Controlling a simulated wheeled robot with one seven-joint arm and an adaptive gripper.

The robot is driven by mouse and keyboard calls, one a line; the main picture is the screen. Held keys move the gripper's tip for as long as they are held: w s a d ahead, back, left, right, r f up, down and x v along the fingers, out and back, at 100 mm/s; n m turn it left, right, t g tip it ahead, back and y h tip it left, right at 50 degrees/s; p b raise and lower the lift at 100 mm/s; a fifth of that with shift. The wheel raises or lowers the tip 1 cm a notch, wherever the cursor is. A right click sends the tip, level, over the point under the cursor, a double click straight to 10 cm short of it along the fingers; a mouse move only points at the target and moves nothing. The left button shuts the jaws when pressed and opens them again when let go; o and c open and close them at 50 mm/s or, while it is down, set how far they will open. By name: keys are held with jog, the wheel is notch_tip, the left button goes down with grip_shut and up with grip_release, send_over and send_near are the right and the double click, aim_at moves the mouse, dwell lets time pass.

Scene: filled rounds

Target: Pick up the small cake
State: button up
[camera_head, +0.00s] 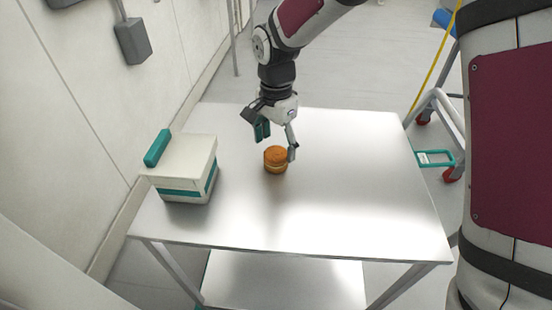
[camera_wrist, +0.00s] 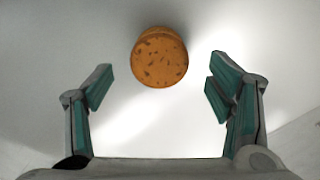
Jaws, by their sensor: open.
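The small cake (camera_head: 276,160) is round and orange-brown with a paler band around its middle. It stands on the metal table (camera_head: 340,200), left of the table's centre. In the wrist view the cake (camera_wrist: 159,57) shows its speckled top, beyond the fingertips and roughly centred between the two fingers. My gripper (camera_head: 277,143) is open and empty, just above and behind the cake in the head view. Its fingers in the wrist view (camera_wrist: 157,85) stand wide apart, with teal pads. I see no finger touching the cake.
A white box (camera_head: 187,170) with a teal band and teal handle stands on the table's left side, near the wall. The table's right half is clear. A frame with red-wheeled castors (camera_head: 440,120) stands on the floor at right.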

aim_at(276, 153)
notch_tip(276, 153, down, 4)
jog(key=shift+s+f, duration=0.15)
jog(key=shift+f, duration=0.1)
jog(key=c, duration=0.9)
jog(key=shift+o, duration=0.2)
jog(key=shift+r, duration=0.1)
